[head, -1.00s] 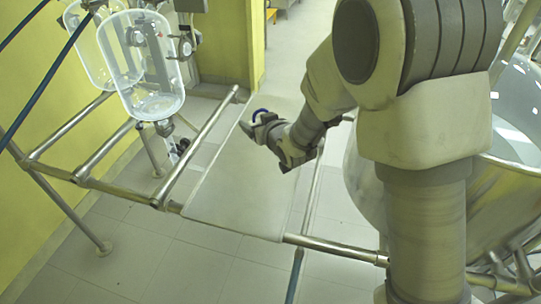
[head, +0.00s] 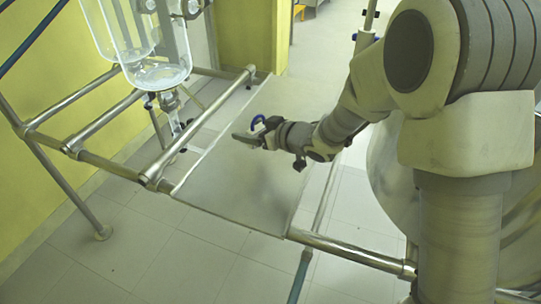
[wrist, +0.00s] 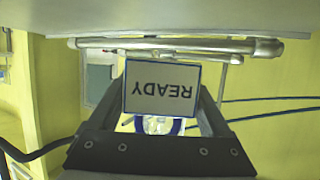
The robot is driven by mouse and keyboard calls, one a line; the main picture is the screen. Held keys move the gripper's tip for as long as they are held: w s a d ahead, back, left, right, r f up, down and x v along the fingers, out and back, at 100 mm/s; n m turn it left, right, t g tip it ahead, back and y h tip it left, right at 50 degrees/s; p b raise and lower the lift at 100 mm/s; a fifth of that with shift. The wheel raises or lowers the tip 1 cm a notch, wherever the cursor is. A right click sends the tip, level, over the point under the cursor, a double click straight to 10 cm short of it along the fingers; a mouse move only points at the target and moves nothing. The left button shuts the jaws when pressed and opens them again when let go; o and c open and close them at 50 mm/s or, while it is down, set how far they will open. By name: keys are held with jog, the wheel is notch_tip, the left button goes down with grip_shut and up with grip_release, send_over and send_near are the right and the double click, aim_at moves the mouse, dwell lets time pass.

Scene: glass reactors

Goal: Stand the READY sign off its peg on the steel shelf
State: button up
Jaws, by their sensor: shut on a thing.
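The READY sign (wrist: 162,89) is a white plate with a blue border and dark lettering, upside down in the wrist view. My gripper (wrist: 162,115) is shut on it, with a finger on either side. A blue loop (wrist: 160,126) shows at the sign's edge on the gripper side. In the head view, my gripper (head: 252,137) is over the steel shelf (head: 245,190), pointing left, with the blue loop (head: 258,121) above it. The sign's face is hard to make out there. I cannot tell whether the sign touches the shelf. I cannot make out the peg.
Glass vessels (head: 155,72) hang at the upper left, beyond the shelf's left rail (head: 195,130). Steel tubes frame the shelf. A large round vessel (head: 385,190) stands at the right, partly behind my arm. The shelf's near part is bare.

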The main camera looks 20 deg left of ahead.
jog(key=b, duration=0.1)
send_over(269, 163)
notch_tip(269, 163, down, 3)
jog(key=shift+w+r, duration=0.1)
jog(key=shift+f+b, duration=1)
jog(key=shift+f, duration=1.05)
jog(key=shift+f, duration=0.1)
jog(key=o, duration=1.2)
